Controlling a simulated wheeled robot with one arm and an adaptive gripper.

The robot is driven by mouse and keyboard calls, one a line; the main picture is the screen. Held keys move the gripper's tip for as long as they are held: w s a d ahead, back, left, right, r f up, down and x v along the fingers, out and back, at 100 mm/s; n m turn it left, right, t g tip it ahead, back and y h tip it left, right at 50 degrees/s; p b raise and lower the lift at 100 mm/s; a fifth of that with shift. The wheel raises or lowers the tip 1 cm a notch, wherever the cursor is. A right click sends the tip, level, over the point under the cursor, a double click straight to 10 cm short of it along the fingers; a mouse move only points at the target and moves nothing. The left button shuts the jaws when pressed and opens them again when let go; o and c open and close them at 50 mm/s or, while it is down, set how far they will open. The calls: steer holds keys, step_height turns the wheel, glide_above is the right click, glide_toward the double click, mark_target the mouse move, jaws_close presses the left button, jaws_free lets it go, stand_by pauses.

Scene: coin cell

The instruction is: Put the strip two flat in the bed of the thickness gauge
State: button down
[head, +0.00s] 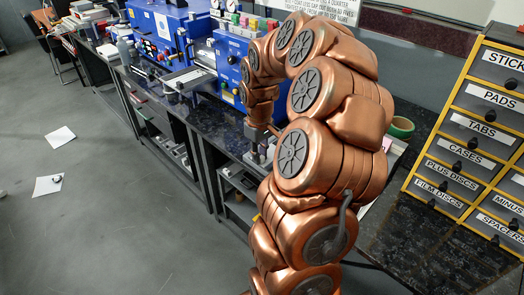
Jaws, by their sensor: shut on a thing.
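My gripper (258,133) points down at the bench's front edge, left of my arm, and is small and partly hidden. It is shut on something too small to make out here. A small grey device (257,158) stands right below it; I cannot tell whether this is the thickness gauge. I cannot make out strip two or the gauge's bed, and my arm covers much of the bench behind.
Blue machines (232,68) line the back of the dark bench (205,130). A green tape roll (400,127) lies right of my arm. A labelled drawer cabinet (470,130) stands at the right. The grey floor is open at left, with paper sheets (60,138) on it.

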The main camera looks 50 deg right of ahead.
mark_target(271, 151)
steer(key=w+d, duration=0.2)
steer(key=w+d+p, duration=0.1)
steer(key=d, duration=0.1)
steer(key=shift+f, duration=0.25)
steer(key=shift+f+p, duration=0.5)
steer(key=shift+f, duration=1.25)
steer(key=shift+f, duration=0.1)
steer(key=c, duration=1.1)
jaws_free()
